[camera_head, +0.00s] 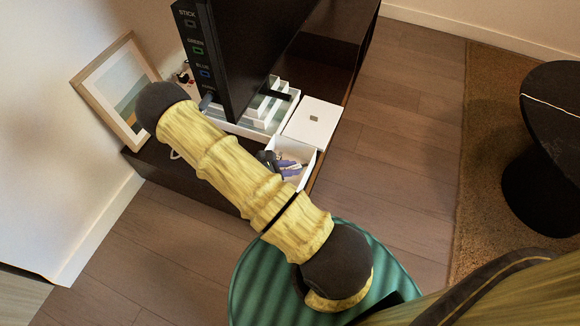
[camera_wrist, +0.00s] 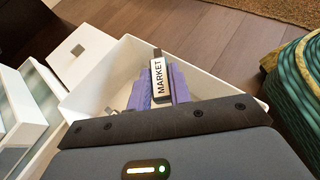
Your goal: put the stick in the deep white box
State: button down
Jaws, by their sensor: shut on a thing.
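The stick (camera_wrist: 158,76) is a small dark piece with a white label reading "MARKET", seen in the wrist view. My gripper (camera_wrist: 160,88) has purple fingers and is shut on the stick. The deep white box (camera_wrist: 205,81) is an open-topped box beneath and around the fingers in the wrist view. The box also shows in the head view (camera_head: 304,155), with my gripper (camera_head: 286,165) over its opening. I cannot tell how far the stick is below the rim. The near part of the box is hidden behind my gripper body.
A closed white box (camera_head: 312,122) stands beside the deep box on the dark cabinet (camera_head: 338,62). White trays (camera_head: 262,112) sit behind, near a black screen (camera_head: 232,50). A framed picture (camera_head: 115,85) leans against the wall. A green ribbed stool (camera_head: 250,277) stands in front.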

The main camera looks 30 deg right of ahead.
jog(key=c, duration=1.3)
grip_release()
jog(key=shift+r, duration=0.35)
jog(key=p+v, duration=0.5)
jog(key=v, duration=0.7)
jog(key=shift+a+r, duration=0.1)
jog(key=s+r+m+t+y, duration=0.1)
jog(key=r+m+y, duration=0.3)
jog(key=r, duration=0.4)
jog(key=s+r+m+t+y, duration=0.2)
jog(key=s+r+m+y, duration=0.2)
jog(key=r+m, duration=0.2)
jog(key=s+a+r+m+t+y, duration=0.1)
jog(key=r+m+y, duration=0.3)
jog(key=r, duration=0.6)
jog(key=shift+s+a+r+m+t, duration=0.1)
jog(key=shift+s+m+t, duration=0.05)
jog(key=shift+s+m, duration=0.35)
jog(key=shift+s+r+m+t, duration=0.15)
jog(key=shift+s+m, duration=0.25)
jog(key=shift+m, duration=0.2)
